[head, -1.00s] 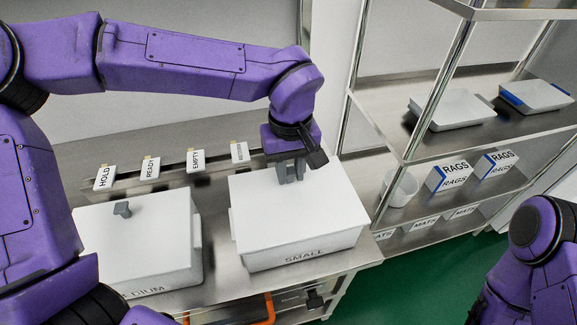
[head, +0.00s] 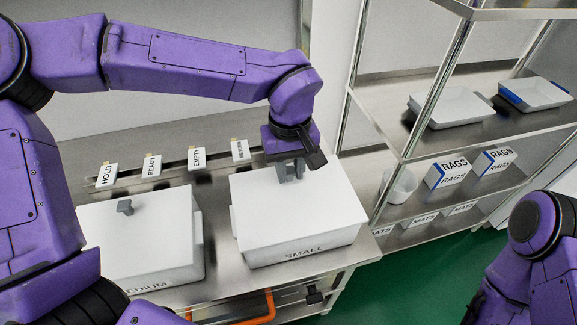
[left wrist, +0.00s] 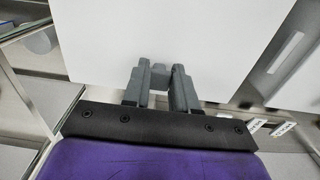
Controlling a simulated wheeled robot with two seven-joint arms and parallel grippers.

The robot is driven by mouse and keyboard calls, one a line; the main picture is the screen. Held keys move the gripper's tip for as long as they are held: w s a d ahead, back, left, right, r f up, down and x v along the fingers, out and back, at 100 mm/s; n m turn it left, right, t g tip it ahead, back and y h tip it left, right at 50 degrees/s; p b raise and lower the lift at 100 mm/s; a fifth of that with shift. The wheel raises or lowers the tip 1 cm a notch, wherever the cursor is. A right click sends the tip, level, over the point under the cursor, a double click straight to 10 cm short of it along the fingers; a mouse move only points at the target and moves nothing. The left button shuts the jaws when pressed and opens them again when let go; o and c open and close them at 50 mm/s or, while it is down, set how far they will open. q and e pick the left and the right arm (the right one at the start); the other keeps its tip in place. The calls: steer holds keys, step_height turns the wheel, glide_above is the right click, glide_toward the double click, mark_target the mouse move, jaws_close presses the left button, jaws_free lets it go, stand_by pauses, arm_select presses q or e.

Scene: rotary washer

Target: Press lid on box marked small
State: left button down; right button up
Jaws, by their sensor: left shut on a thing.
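The box marked SMALL (head: 305,254) stands on the steel bench, with its white lid (head: 300,222) on top. The lid looks roughly level; I cannot tell whether it is fully seated. My left gripper (head: 290,174) is above the lid, shut on its grey handle near the back edge. In the left wrist view the two fingers (left wrist: 163,88) flank the grey lid handle (left wrist: 181,73), with the white lid (left wrist: 170,30) filling the background. My right arm shows at the right edge, but its gripper is out of view.
A box marked MEDIUM (head: 150,281) with a grey-knobbed lid stands to the left. Label cards, including HOLD (head: 107,175) and READY (head: 151,166), line the back.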

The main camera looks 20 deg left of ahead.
arm_select(q)
steer(key=shift+f+p, duration=0.2)
steer(key=shift+p, duration=0.3)
stand_by(0.3)
steer(key=c, duration=0.8)
jaws_free()
step_height(320, 180, up, 11)
steer(key=shift+f, duration=0.2)
steer(key=shift+a+f, duration=0.1)
